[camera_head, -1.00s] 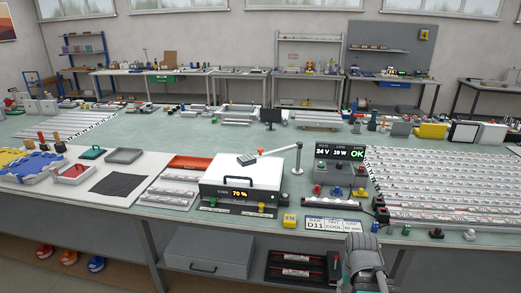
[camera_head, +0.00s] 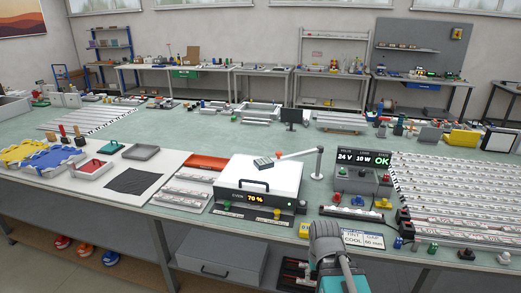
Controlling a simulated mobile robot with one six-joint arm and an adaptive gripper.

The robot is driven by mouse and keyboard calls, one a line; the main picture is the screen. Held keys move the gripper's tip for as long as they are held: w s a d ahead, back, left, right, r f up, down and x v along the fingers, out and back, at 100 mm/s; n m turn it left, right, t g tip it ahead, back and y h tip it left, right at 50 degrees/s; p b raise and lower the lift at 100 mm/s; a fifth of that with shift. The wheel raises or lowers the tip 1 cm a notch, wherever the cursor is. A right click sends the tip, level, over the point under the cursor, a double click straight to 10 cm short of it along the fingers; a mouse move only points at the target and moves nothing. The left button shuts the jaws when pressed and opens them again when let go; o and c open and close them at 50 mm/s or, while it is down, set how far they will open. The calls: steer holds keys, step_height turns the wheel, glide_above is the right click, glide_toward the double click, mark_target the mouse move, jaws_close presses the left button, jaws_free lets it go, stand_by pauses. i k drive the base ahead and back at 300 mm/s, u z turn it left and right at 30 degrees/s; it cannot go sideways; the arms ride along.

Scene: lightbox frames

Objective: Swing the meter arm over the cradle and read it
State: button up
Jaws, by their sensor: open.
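The meter arm (camera_head: 295,154) is a thin white bar on an upright grey post (camera_head: 318,165). It reaches left from the post, and its small grey meter head (camera_head: 264,163) is at the back of a white box (camera_head: 281,172) with a black handle and a 70 % display (camera_head: 255,199). I cannot tell if the head touches the box. The cradle is not clear; a low dark holder with a pale strip (camera_head: 355,213) lies right of the box, below the dark readout (camera_head: 363,159) showing 24 V, about 10 W and OK. My grey and teal arm shows at the bottom; my gripper's fingers do not show.
A printed card (camera_head: 368,240) lies at the front edge, partly behind my arm. Red (camera_head: 337,198) and yellow (camera_head: 382,203) buttons flank the holder. Light strips (camera_head: 455,190) cover the right side. Bare green bench lies behind the box.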

mark_target(264, 164)
steer(key=u, duration=0.2)
steer(key=i, duration=1.15)
steer(key=z, duration=0.6)
